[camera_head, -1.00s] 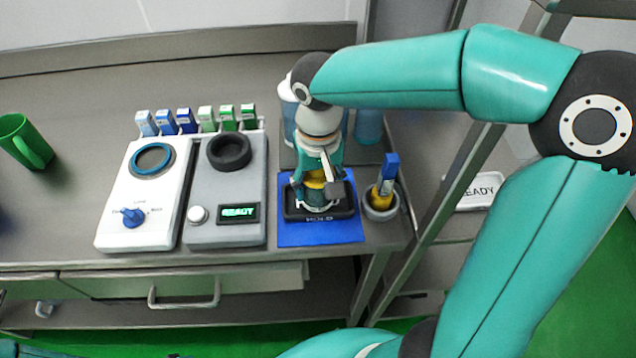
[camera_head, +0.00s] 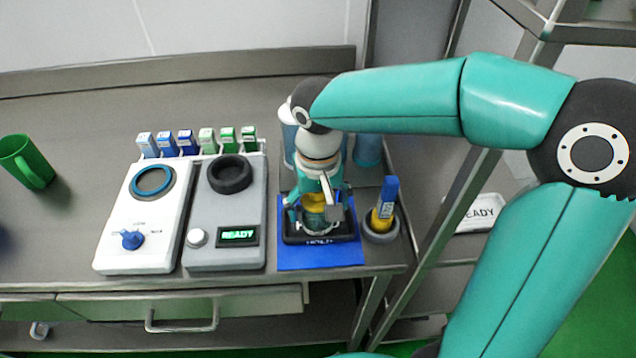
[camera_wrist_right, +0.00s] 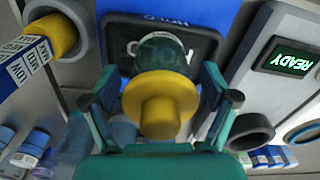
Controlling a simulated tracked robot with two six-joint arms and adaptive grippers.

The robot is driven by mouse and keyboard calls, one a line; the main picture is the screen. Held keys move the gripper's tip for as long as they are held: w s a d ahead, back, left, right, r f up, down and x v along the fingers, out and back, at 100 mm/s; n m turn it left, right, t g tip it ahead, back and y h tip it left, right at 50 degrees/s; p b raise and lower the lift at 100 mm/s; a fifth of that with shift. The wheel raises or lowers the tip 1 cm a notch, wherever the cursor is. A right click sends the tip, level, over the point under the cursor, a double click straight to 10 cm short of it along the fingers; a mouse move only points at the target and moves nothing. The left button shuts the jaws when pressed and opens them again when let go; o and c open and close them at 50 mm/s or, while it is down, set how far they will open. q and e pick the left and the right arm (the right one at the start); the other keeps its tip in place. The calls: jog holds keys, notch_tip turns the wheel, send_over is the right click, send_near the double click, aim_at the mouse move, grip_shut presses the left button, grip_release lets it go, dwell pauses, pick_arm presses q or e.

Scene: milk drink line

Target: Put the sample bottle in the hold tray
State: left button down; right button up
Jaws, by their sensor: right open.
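The sample bottle, clear with a yellow cap (camera_head: 313,203), stands in the black hold tray (camera_head: 348,238) on a blue mat (camera_head: 320,260). In the right wrist view the bottle's cap (camera_wrist_right: 162,103) is in front of its greenish glass body, and the tray (camera_wrist_right: 205,45) is behind. My right gripper (camera_head: 314,212) comes down over the bottle, open, with one finger on each side of it. In the wrist view dark gaps show between the fingers and the cap. Part of the bottle is hidden by the fingers in the head view. My left gripper is not in view.
A grey holder (camera_head: 381,232) with a blue-and-yellow tool stands close right of the mat. A grey device reading READY (camera_head: 238,236) and a white device (camera_head: 135,240) stand to the left. Translucent containers (camera_head: 367,150) stand behind.

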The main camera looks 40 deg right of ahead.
notch_tip(320, 180, up, 12)
jog(key=shift+f+p, duration=0.2)
jog(key=shift+p, duration=0.5)
